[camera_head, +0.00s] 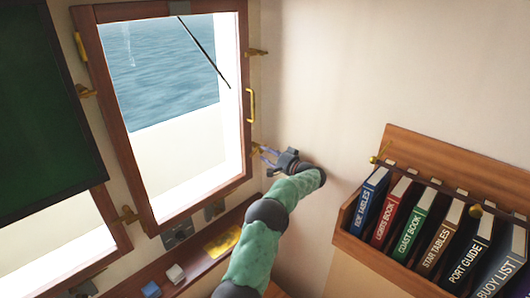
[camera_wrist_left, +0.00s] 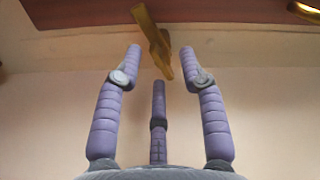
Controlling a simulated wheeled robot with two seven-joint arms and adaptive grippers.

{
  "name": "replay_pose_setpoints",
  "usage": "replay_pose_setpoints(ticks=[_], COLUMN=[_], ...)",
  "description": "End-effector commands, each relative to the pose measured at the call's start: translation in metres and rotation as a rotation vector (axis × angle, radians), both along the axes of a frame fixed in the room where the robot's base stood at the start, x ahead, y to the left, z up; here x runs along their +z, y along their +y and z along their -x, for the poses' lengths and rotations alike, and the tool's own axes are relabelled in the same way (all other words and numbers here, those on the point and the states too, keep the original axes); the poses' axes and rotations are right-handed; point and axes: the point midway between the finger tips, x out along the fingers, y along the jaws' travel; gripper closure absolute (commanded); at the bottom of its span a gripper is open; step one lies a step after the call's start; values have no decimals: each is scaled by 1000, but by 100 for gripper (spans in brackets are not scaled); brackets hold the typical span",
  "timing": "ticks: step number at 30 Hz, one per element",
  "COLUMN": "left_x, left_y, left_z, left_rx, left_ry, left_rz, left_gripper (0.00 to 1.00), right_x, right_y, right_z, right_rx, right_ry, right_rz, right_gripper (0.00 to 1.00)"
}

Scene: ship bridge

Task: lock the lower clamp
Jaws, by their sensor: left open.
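The lower clamp (camera_head: 256,148) is a small brass lever at the right edge of the wooden window frame (camera_head: 214,193), low on that side. In the left wrist view the brass clamp (camera_wrist_left: 151,38) hangs down from the frame, its lower end between the fingertips. My left gripper (camera_head: 267,154) is at the clamp, with its purple fingers spread. In the left wrist view the open fingers (camera_wrist_left: 160,60) stand either side of the clamp's end, with gaps visible; contact with the middle finger cannot be told. My right gripper is not in view.
An upper brass clamp (camera_head: 257,52) and a yellow handle (camera_head: 251,105) are on the same side of the window. A wooden bookshelf (camera_head: 345,222) with several books stands right of my left arm. A ledge (camera_head: 140,280) with small items runs below the window. The wall between is clear.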

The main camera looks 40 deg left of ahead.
Motion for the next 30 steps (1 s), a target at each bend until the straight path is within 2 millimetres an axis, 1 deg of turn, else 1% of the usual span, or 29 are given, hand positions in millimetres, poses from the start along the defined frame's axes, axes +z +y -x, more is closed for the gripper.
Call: replay_pose_setpoints(ticks=[3, 6, 15, 16, 17, 18, 20, 26, 30], left_x=[0, 0, 0, 0, 0, 0, 0, 0, 0], left_y=[11, 16, 18, 18, 18, 18, 18, 18, 19], left_z=[-1, -1, -2, -2, -1, -1, -1, -1, 0], left_rx=[0, 0, 0, 0, 0, 0, 0, 2, 2], left_ry=[0, 1, 1, 1, 1, 1, 1, 4, 57], left_rz=[0, 0, 1, 1, 1, 1, 0, 1, -5], left_gripper=[59, 59, 59, 65, 74, 85, 100, 100, 100], right_x=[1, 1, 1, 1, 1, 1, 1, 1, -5], right_y=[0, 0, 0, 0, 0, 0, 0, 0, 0], right_z=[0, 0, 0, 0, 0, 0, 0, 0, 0], right_rx=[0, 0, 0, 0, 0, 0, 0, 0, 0], right_ry=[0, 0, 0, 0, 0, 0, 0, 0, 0], right_rz=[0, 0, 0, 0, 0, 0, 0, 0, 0], right_gripper=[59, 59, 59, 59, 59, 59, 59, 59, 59])
